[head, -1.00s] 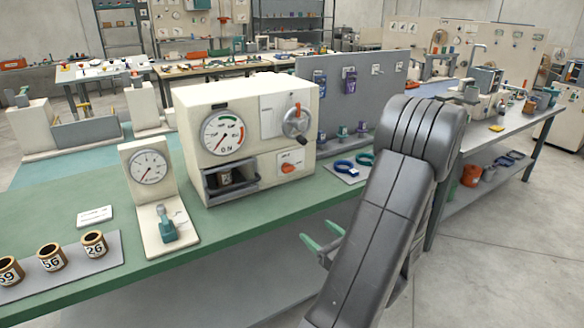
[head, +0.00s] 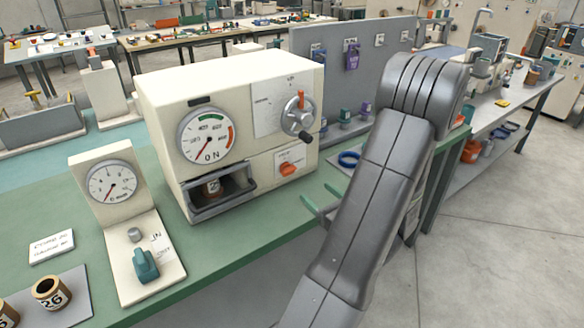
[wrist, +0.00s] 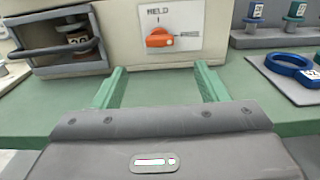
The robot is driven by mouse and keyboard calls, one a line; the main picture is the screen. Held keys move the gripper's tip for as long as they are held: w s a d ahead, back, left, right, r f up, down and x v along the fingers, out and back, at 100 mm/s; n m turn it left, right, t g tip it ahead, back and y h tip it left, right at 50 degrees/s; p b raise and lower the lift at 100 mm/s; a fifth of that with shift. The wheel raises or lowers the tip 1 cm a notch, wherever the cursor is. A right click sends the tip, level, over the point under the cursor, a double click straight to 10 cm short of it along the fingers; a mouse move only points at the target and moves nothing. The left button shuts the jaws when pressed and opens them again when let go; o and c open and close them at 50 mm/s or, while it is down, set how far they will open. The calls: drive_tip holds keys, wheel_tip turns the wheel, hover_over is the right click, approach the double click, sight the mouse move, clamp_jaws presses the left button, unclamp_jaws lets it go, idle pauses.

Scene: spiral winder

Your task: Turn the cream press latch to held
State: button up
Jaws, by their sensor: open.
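The cream press (head: 155,95) stands on the green bench, with a dial gauge, a crank wheel at upper right and a dark drawer holding a numbered spool at lower left. Its orange latch knob (head: 288,169) sits on a white plate at the lower right of the front. In the wrist view the latch (wrist: 159,38) points right, with "HELD" printed above it. My gripper (head: 322,200) is open and empty, in front of the press and below the latch. In the wrist view its green fingers (wrist: 160,80) are spread to either side of the latch, short of the panel.
A grey mat with a blue ring (head: 348,159) lies right of the press. A grey pegboard (head: 335,85) stands behind it. A cream gauge stand (head: 112,190) with a teal lever is at left, and spools (head: 50,292) sit at the front left.

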sight(291, 172)
drive_tip(key=p+x, duration=0.2)
drive_tip(key=x, duration=1.1)
drive_tip(key=shift+s, duration=0.1)
drive_tip(key=c, duration=1)
